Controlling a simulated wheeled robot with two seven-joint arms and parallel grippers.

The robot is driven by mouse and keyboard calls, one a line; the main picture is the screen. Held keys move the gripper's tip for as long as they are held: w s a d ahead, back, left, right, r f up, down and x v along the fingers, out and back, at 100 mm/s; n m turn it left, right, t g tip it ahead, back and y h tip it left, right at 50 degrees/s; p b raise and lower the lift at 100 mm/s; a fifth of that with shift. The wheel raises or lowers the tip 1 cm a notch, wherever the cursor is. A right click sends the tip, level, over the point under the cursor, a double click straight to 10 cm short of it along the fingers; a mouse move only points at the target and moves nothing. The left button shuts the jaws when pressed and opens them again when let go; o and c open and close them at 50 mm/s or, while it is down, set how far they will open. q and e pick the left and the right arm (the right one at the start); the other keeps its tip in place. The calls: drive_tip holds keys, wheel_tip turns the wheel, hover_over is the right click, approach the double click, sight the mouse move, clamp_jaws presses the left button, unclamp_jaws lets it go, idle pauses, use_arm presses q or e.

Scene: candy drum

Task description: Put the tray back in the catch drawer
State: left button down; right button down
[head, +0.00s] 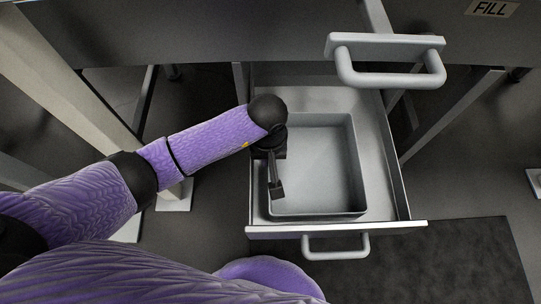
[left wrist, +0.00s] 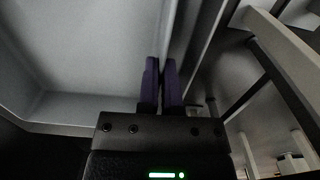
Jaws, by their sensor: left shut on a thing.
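The grey square tray (head: 318,165) is within the outline of the pulled-out catch drawer (head: 302,98), towards its front. It looks empty and roughly level. I cannot tell whether its bottom rests on the drawer floor. My left gripper (head: 277,188) reaches down at the tray's left wall and is shut on it. In the left wrist view the two dark fingers (left wrist: 161,82) pinch the wall of the tray (left wrist: 85,60), with the tray interior on the left. The arm hides part of the tray's left rim. My right gripper is out of view.
The drawer's front handle (head: 336,246) faces me. Above the drawer is a grey panel with another handle (head: 390,68) and a FILL label (head: 492,9). Drawer floor shows bare behind and to the right of the tray. A dark mat (head: 460,260) lies on the floor.

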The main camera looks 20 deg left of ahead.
use_arm(q)
drive_tip(key=shift+f, duration=0.1)
drive_tip(key=c, duration=0.8)
unclamp_jaws()
wheel_tip(320, 180, up, 12)
drive_tip(key=p, duration=0.6)
drive_tip(key=shift+r+p, duration=0.2)
drive_tip(key=shift+p, duration=0.15)
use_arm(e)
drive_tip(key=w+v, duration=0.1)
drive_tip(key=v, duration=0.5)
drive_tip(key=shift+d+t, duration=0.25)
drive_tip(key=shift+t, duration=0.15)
use_arm(q)
drive_tip(key=shift+w+a, duration=0.1)
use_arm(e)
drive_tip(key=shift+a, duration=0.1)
